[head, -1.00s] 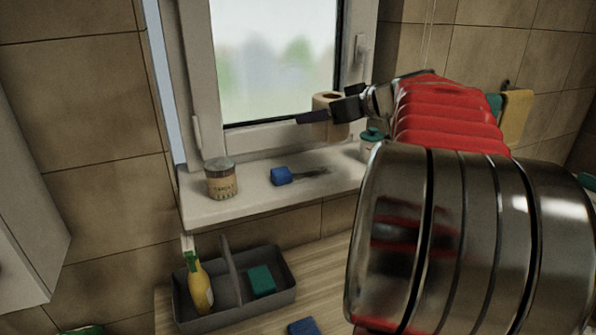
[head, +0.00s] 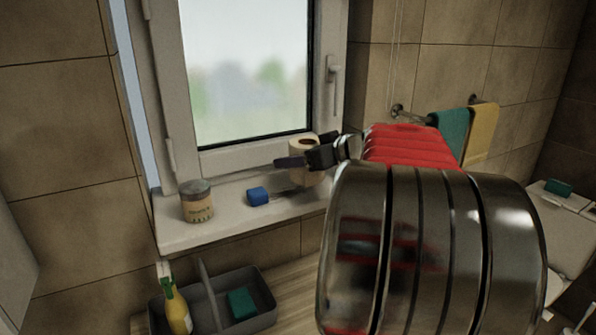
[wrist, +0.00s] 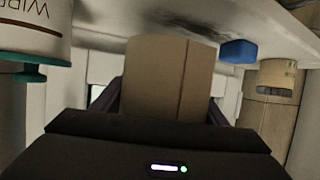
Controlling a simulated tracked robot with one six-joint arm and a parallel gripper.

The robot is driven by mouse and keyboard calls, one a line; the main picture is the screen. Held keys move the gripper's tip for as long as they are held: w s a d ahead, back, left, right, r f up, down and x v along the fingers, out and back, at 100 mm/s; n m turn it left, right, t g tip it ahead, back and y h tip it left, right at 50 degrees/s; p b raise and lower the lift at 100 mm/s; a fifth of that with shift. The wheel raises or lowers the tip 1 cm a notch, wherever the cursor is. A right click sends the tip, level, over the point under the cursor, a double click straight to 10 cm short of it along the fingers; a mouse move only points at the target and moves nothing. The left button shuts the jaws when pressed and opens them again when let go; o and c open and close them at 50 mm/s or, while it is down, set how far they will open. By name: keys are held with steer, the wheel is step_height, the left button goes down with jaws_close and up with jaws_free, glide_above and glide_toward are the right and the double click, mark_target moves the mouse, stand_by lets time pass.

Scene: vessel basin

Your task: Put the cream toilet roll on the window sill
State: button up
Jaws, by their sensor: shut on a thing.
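The cream toilet roll (head: 303,178) is upright between the fingers of my gripper (head: 292,161), which is shut on it. In the head view it is over the right part of the window sill (head: 180,236), near the window frame. In the wrist view, which looks upside down, the roll (wrist: 168,78) fills the middle between the dark fingers, and the sill (wrist: 150,15) runs along the top. The roll's lower end is close to the sill; I cannot tell whether it touches.
A wipes tub (wrist: 35,38) is close beside my gripper in the wrist view. A grey caddy (head: 262,316) stands below.

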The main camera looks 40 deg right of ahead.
steer(key=shift+f, duration=1.85)
steer(key=o, duration=1.1)
steer(key=shift+f, duration=0.1)
steer(key=v, duration=1.2)
